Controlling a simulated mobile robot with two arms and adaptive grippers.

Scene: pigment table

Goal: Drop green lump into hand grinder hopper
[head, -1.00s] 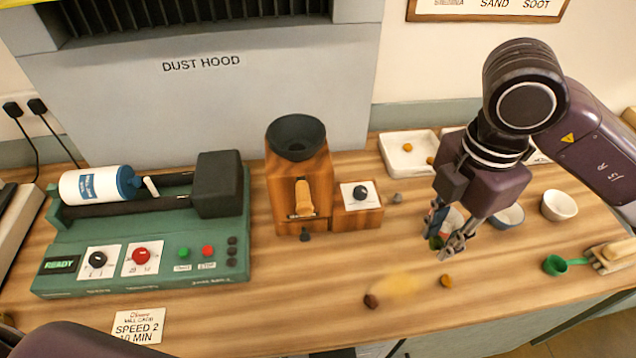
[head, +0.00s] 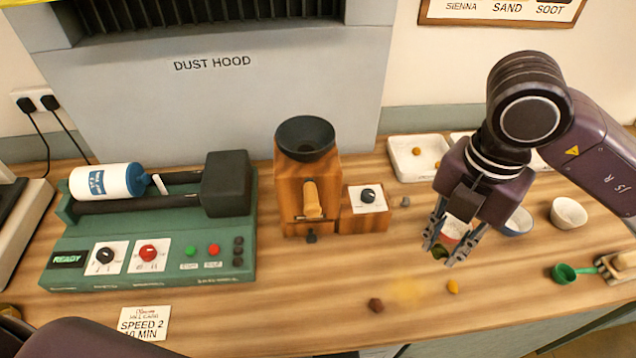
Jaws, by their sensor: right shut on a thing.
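The hand grinder (head: 292,196) is a wooden box with a dark round hopper (head: 305,138) on top, standing mid-table in front of the dust hood. My right gripper (head: 446,252) points down to the right of the grinder, well apart from the hopper. It is shut on the green lump (head: 440,252), a small dark green piece between its fingertips, partly covered by them. My left gripper is out of view; only a dark part of my arm shows at the lower left.
A wooden block with a knob (head: 367,199) adjoins the grinder's right side. A green mill machine (head: 150,255) fills the left. A white tray (head: 398,170) and bowls (head: 568,213) stand right. Brown (head: 375,305) and ochre (head: 453,287) lumps lie near the front.

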